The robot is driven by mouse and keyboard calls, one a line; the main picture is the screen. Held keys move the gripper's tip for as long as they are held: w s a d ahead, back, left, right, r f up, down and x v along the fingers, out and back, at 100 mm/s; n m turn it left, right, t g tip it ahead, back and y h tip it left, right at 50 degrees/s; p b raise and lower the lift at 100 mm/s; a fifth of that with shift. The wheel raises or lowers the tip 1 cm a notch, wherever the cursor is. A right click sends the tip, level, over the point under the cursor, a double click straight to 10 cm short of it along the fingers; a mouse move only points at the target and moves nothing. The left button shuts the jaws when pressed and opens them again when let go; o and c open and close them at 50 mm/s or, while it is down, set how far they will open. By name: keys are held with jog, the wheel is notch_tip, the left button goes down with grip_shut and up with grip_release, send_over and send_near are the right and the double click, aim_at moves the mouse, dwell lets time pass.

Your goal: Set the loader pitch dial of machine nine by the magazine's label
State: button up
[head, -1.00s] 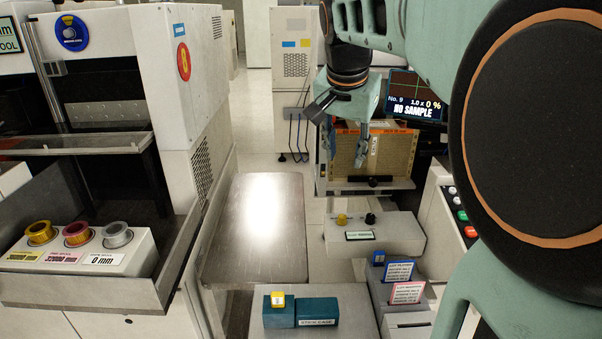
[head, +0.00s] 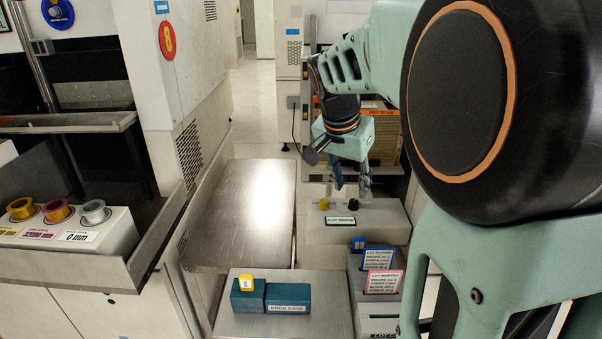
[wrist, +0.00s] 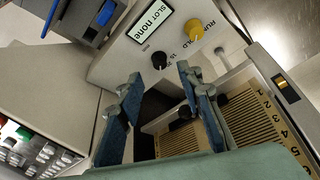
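The loader box (head: 385,229) is pale, with a slot display (wrist: 150,24), a yellow knob (wrist: 195,31) and a small black dial (wrist: 159,61). The display reads "SLOT none" in the wrist view. Numbers beside the black dial look like 15 and 20. My gripper (wrist: 160,80) is open and empty, its blue fingers pointing toward the box with the black dial showing between and beyond the tips. In the head view, my gripper (head: 352,188) hangs just over the box. The tan magazine (wrist: 262,118) has numbered slots. The arm partly hides it in the head view; its pitch label cannot be read.
Card holders with a blue card (head: 378,259) and a pink card (head: 384,282) stand in front of the box. A teal stick case (head: 288,297) lies on the front table. A bare steel table (head: 240,225) is left. Spools (head: 56,211) sit further left.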

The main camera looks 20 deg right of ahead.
aim_at(353, 201)
jog(key=b+x, duration=0.1)
jog(key=x, duration=0.5)
jog(key=shift+r, duration=0.1)
jog(key=shift+c, duration=0.7)
grip_shut()
